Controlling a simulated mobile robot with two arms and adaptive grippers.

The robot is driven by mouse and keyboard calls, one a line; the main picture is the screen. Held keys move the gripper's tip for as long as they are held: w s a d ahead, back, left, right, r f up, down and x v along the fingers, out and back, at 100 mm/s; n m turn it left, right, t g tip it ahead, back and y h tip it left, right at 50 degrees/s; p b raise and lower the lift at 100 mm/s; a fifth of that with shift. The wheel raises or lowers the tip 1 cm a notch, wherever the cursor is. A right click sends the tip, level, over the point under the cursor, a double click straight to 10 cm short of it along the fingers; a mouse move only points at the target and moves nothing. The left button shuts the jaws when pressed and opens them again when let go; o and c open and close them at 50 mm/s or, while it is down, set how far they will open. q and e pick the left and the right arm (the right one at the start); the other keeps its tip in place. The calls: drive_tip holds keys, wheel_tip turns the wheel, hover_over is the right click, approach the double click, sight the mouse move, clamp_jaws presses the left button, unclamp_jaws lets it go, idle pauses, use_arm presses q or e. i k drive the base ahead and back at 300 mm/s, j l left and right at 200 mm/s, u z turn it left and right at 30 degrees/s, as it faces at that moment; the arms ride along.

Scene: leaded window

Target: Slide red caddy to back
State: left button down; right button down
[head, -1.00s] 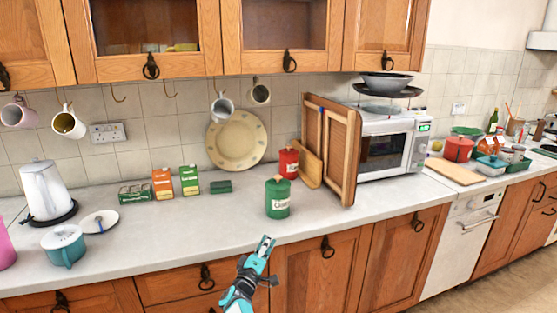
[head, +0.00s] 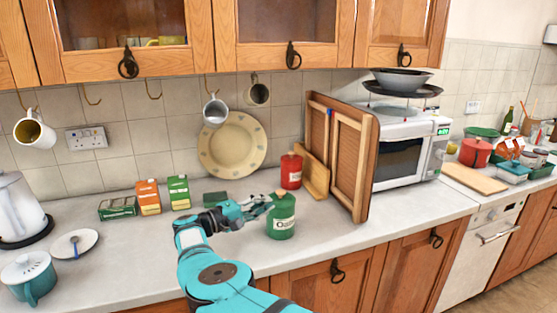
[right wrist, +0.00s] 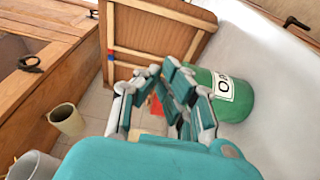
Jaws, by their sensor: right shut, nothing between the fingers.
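The red caddy (head: 291,170) stands upright on the counter near the tiled wall, left of the folded wooden panels. A green caddy (head: 282,220) with a white label stands in front of it, nearer the counter's front. My right gripper (head: 266,203) is shut and empty, just left of the green caddy's upper part and short of the red one. Whether it touches the green caddy I cannot tell. In the right wrist view the fingers (right wrist: 172,88) lie beside the green caddy (right wrist: 228,94), and a sliver of red (right wrist: 155,106) shows behind them. My left gripper is out of view.
Wooden folding panels (head: 341,150) and a small board (head: 313,172) stand right of the red caddy, before the microwave (head: 410,150). A plate (head: 232,145) leans on the wall. Cartons (head: 148,197) and a dark green block (head: 215,198) stand at left.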

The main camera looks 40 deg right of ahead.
sight(291, 174)
drive_tip(key=i+l, duration=1.15)
drive_tip(key=i, duration=0.1)
